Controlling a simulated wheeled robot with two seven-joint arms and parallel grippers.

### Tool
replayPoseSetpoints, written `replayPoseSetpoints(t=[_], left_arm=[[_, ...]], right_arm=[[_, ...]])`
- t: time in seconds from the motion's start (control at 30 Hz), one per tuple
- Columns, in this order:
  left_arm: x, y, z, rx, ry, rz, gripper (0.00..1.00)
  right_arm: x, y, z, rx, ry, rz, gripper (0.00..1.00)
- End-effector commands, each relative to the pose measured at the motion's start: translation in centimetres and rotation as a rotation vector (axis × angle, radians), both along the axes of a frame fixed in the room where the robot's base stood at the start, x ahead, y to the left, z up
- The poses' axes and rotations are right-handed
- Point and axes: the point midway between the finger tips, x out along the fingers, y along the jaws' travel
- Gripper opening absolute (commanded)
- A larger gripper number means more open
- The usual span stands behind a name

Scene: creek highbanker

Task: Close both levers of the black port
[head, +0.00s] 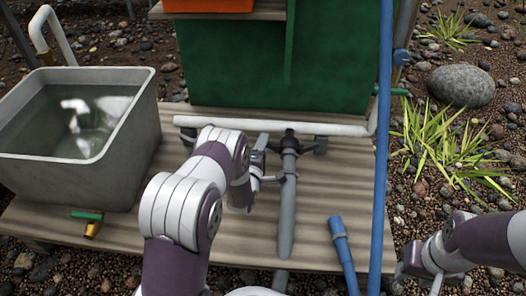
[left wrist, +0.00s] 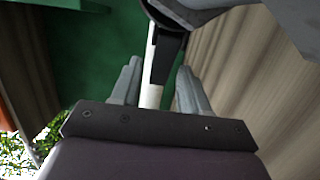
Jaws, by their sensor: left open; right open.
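The black port (head: 290,138) sits at the front of the green box, just below the white pipe. A grey hose (head: 287,215) runs from it toward me. A dark part, probably the right lever (head: 320,145), sticks out at the port's right. The left lever is hidden or hard to tell beside my left gripper. My left gripper (head: 270,162) is open, close to the port's left side. In the left wrist view, a black part (left wrist: 165,52) shows ahead between the open fingers (left wrist: 158,88). My right gripper (head: 418,277) is open and empty at the lower right, far from the port.
A grey water tub (head: 150,140) stands on the left of the wooden deck (head: 345,185). A blue upright pipe (head: 383,150) and a short blue pipe (head: 343,250) are right of the hose. A brass valve (head: 93,229) with a green handle is below the tub.

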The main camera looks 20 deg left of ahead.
Motion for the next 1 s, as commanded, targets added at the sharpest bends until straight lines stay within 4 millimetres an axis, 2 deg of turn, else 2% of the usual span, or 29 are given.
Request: replayPoseSetpoints(t=[0.2, 0.27, 0.33, 0.37, 0.77, 1.0], left_arm=[[0.06, -0.01, 0.08, 0.000, 0.000, 0.000, 0.45], [0.05, -0.01, 0.08, 0.000, 0.000, 0.000, 0.28], [0.04, -0.01, 0.07, 0.000, 0.000, 0.000, 0.06], [0.04, -0.01, 0.06, 0.000, 0.000, 0.000, 0.00], [0.21, 0.15, 0.06, 0.001, 0.002, -0.053, 0.00], [0.90, 0.23, 0.09, 0.001, 0.001, -0.213, 0.00]], right_arm=[[0.00, 0.00, 0.05, 0.000, 0.000, 0.000, 0.43], [0.00, 0.00, 0.05, 0.000, 0.000, 0.000, 0.43], [0.00, 0.00, 0.05, 0.000, 0.000, 0.000, 0.43], [0.00, 0.00, 0.05, 0.000, 0.000, 0.000, 0.43], [0.00, 0.00, 0.31, 0.000, 0.000, 0.000, 0.43], [0.01, 0.00, 0.77, 0.000, 0.000, 0.000, 0.43]])
